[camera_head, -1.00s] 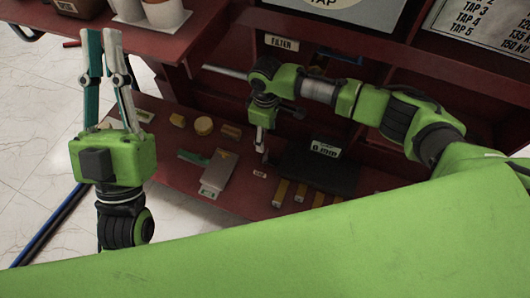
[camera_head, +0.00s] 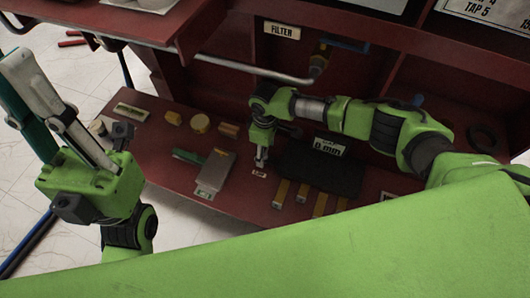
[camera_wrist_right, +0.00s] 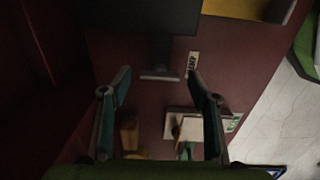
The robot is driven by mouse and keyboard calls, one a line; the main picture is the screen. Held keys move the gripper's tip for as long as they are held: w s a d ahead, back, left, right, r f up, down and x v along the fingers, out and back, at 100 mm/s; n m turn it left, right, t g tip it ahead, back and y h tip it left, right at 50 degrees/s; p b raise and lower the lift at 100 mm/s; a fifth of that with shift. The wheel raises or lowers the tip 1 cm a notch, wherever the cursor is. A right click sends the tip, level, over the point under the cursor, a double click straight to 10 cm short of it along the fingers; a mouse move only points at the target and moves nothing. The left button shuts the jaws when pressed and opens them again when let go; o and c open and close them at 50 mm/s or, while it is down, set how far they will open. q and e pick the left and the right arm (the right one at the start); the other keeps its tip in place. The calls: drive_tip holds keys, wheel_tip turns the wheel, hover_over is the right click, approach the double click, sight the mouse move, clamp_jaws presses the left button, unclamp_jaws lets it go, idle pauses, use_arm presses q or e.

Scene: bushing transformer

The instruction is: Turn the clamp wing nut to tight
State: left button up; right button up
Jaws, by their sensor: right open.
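I cannot make out a clamp wing nut for certain in either view. My right gripper (camera_head: 262,158) points down over the red lower shelf (camera_head: 235,205), left of a dark block (camera_head: 318,170). In the right wrist view its two fingers are apart and nothing is between their tips. A dark T-shaped piece (camera_wrist_right: 160,73) by the same block (camera_wrist_right: 155,16) lies ahead of the fingertips, beside a small white label (camera_wrist_right: 192,63). My left gripper (camera_head: 22,98) is at the far left, pointing up, its fingers apart and empty, away from the shelf.
A grey flat tool (camera_head: 215,174) and several yellowish pieces (camera_head: 200,123) lie on the lower shelf. White floor (camera_head: 165,220) shows at left.

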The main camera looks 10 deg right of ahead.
drive_tip(key=shift+f, duration=0.15)
drive_tip(key=shift+c, duration=0.5)
drive_tip(key=c, duration=1)
drive_tip(key=shift+c, duration=0.2)
